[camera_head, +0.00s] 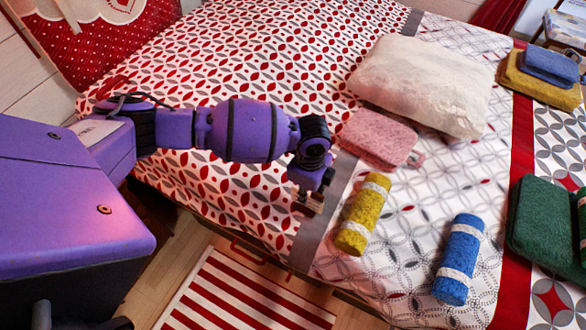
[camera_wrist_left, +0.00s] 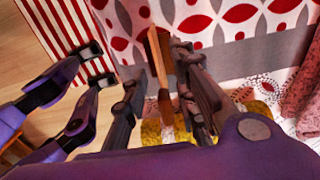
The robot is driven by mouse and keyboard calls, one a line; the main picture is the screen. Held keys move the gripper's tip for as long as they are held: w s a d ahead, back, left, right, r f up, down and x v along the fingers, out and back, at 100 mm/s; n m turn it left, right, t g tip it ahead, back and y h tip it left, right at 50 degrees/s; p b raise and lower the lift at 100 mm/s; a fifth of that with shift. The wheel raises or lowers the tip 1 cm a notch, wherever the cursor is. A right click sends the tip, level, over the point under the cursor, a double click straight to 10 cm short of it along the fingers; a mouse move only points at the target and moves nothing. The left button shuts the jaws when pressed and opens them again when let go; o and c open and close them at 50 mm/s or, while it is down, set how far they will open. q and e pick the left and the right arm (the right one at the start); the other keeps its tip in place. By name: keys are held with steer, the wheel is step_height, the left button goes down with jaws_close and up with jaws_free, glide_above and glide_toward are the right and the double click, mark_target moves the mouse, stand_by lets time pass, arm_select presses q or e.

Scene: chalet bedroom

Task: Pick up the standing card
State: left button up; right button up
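A thin brown upright piece, which looks like the standing card (camera_wrist_left: 158,62), shows nearly edge-on in the left wrist view. My left gripper (camera_head: 312,199) hangs over the near edge of the bed in the head view. In the left wrist view, the fingers of my left gripper (camera_wrist_left: 158,92) are apart, with the brown piece between them, close to the right finger. A gap shows on its left side. Whether it touches a finger, and what its foot stands on, I cannot tell. In the head view the gripper largely hides it.
On the bed (camera_head: 235,70) lie a yellow rolled towel (camera_head: 362,215), a blue rolled towel (camera_head: 459,260), a pink folded towel (camera_head: 378,138), a white pillow (camera_head: 422,85) and a green towel (camera_head: 545,222). A striped rug (camera_head: 245,295) lies on the floor below.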

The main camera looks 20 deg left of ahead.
mark_target(308, 206)
arm_select(q)
steer(key=f, duration=0.4)
steer(key=shift+w+d, duration=0.15)
steer(key=shift+d, duration=0.2)
steer(key=shift+c, duration=0.4)
jaws_close()
